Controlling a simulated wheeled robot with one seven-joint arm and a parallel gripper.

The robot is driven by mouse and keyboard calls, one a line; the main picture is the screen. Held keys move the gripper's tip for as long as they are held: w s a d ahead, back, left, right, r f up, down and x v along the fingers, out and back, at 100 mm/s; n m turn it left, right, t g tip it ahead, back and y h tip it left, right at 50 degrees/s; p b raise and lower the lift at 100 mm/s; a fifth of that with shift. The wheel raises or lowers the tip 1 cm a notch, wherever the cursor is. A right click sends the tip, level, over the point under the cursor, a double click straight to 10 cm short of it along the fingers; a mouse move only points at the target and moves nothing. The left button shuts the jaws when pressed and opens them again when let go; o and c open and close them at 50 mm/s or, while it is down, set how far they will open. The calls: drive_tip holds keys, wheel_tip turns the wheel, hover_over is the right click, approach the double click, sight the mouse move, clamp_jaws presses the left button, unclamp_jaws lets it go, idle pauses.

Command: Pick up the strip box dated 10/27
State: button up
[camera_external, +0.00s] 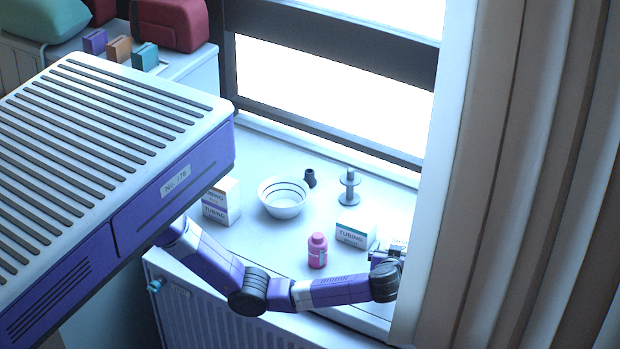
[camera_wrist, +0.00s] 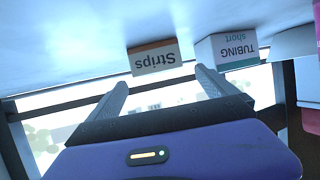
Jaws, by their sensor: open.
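In the wrist view, which looks upside down, a box labelled "Strips" (camera_wrist: 154,58) with an orange-brown edge stands on the pale sill. No 10/27 date can be read on it. My gripper (camera_wrist: 163,76) is open and empty; its two fingers point toward the Strips box, which shows just beyond and between the tips. I cannot tell the exact gap. In the external view my gripper (camera_external: 392,252) is low over the right end of the sill, partly cut off by the curtain. No Strips box can be made out there.
A "TUBING short" box (camera_wrist: 234,50) stands close beside the Strips box. The curtain (camera_external: 500,180) hides the sill's right end.

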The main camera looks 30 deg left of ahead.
sight(402, 245)
drive_tip(key=x, duration=0.5)
drive_tip(key=shift+d+f+p, duration=0.1)
drive_tip(key=shift+f+p, duration=0.2)
drive_tip(key=shift+p, duration=0.1)
drive_tip(key=c, duration=1.4)
